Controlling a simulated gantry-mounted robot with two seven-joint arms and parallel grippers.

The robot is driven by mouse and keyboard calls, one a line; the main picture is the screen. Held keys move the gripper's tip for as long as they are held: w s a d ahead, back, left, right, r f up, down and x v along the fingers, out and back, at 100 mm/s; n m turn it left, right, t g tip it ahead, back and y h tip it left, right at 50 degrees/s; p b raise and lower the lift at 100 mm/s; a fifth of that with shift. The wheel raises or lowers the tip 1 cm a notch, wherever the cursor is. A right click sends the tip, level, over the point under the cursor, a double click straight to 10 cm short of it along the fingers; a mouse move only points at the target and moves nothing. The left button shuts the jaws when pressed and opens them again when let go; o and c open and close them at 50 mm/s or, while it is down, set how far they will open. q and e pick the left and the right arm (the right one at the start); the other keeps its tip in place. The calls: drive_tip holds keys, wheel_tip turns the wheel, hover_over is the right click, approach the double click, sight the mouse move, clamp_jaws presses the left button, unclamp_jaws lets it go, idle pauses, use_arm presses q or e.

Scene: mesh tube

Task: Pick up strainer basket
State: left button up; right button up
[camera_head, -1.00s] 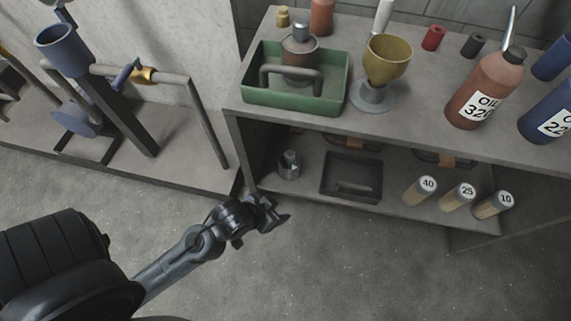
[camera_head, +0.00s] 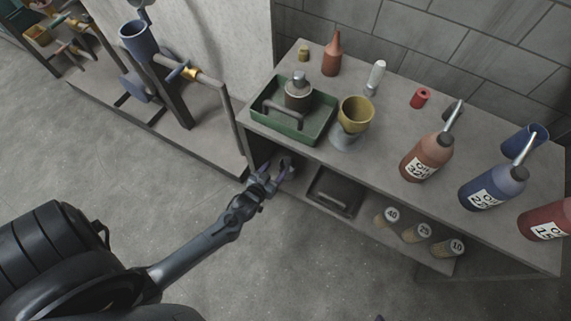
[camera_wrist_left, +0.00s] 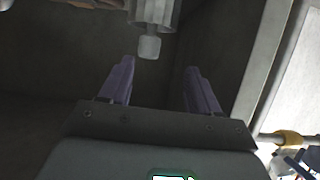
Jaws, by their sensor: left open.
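My left gripper (camera_head: 276,171) is open and empty at the left end of the shelf unit's lower level. Its two purple-grey fingers also show in the left wrist view (camera_wrist_left: 159,66). Just beyond the fingertips there, a grey metal cylindrical piece (camera_wrist_left: 152,12) with a small pale knob is cut by the top edge. It is apart from the fingers; I cannot tell if it is the strainer basket. Several tan mesh cylinders stand on the lower shelf to the right, labelled 40 (camera_head: 386,217), 25 (camera_head: 416,233) and 10 (camera_head: 449,248). My right gripper is not in view.
A dark tray (camera_head: 334,191) lies on the lower shelf, right of my gripper. The top shelf above holds a green tray (camera_head: 314,131), a yellow funnel cup (camera_head: 356,113) and oil bottles (camera_head: 427,156). A pipe stand (camera_head: 172,90) is at the left. The floor in front is clear.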

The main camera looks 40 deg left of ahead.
sight(290, 159)
use_arm(q)
drive_tip(key=w, duration=0.1)
drive_tip(key=w+f+b, duration=0.1)
drive_tip(key=w+b, duration=0.1)
drive_tip(key=shift+w+d+f, duration=0.25)
drive_tip(key=shift+w+f, duration=0.05)
drive_tip(key=shift+f, duration=0.1)
drive_tip(key=shift+w+a, duration=0.15)
drive_tip(key=shift+w, duration=0.25)
drive_tip(key=shift+w+a+f, duration=0.15)
drive_tip(key=shift+w+a, duration=0.1)
drive_tip(key=shift+a, duration=0.05)
drive_tip(key=shift+w+f+b, duration=0.2)
drive_tip(key=shift+b, duration=0.35)
drive_tip(key=w+b, duration=0.1)
drive_tip(key=w+f+b, duration=0.1)
drive_tip(key=w, duration=0.1)
drive_tip(key=shift+w+d+f+b, duration=0.1)
drive_tip(key=shift+w+f+b, duration=0.2)
drive_tip(key=shift+b, duration=0.1)
drive_tip(key=shift+w+a+r, duration=0.1)
drive_tip(key=shift+w+a, duration=0.1)
drive_tip(key=shift+w, duration=0.15)
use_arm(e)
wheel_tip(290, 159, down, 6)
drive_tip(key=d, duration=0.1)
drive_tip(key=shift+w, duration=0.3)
